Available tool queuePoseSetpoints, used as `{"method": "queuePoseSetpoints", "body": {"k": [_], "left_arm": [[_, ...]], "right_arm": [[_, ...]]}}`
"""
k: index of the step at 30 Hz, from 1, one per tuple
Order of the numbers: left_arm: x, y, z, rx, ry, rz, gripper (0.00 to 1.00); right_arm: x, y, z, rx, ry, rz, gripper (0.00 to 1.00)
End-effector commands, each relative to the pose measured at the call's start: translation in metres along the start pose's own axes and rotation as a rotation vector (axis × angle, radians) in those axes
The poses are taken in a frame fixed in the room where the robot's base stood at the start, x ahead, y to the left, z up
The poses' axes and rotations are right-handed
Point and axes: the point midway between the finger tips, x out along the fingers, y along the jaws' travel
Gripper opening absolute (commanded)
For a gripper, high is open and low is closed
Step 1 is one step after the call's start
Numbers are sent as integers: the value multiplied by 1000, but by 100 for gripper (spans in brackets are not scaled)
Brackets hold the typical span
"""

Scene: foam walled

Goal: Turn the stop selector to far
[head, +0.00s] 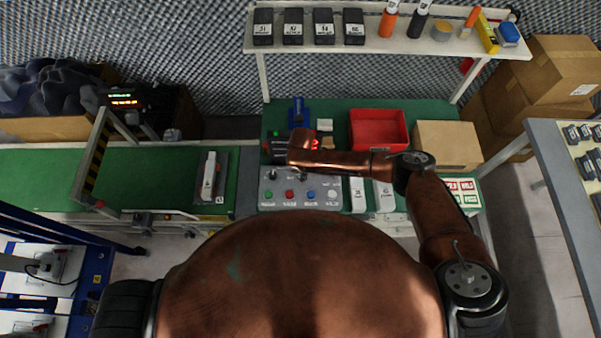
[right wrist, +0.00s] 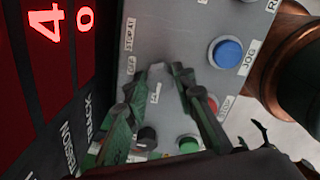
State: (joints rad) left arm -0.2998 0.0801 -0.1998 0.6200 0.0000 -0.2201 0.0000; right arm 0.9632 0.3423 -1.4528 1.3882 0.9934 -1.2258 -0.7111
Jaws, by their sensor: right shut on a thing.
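The grey control panel (head: 270,203) lies on the bench in front of me and also fills much of the right wrist view (right wrist: 185,25). My right gripper (right wrist: 157,78) is over the panel, shut on the stop selector (right wrist: 157,68) beside the "STOP AT" and "OFF" labels. Its two fingers flank the selector and hide most of it, so its setting cannot be read. In the head view my right forearm covers most of this gripper. My left gripper is not in view.
Close to the fingers are a black knob (right wrist: 147,138), a green button (right wrist: 188,145), a red button (right wrist: 210,105) and the blue jog button (right wrist: 226,53). A red-digit display (right wrist: 45,30) stands beside the panel. A red bin (head: 379,148) and a cardboard box (head: 447,146) stand to the right.

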Motion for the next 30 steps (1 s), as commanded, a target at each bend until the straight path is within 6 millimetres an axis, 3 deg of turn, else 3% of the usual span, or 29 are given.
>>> {"method": "queuePoseSetpoints", "body": {"k": [17, 18, 25, 30], "left_arm": [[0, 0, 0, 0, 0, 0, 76], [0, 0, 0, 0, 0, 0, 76], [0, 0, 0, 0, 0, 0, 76], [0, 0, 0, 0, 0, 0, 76]], "right_arm": [[0, 0, 0, -29, 0, 0, 0], [0, 0, 0, -29, 0, 0, 27], [0, 0, 0, -28, 0, 0, 42], [0, 0, 0, -28, 0, 0, 42]]}}
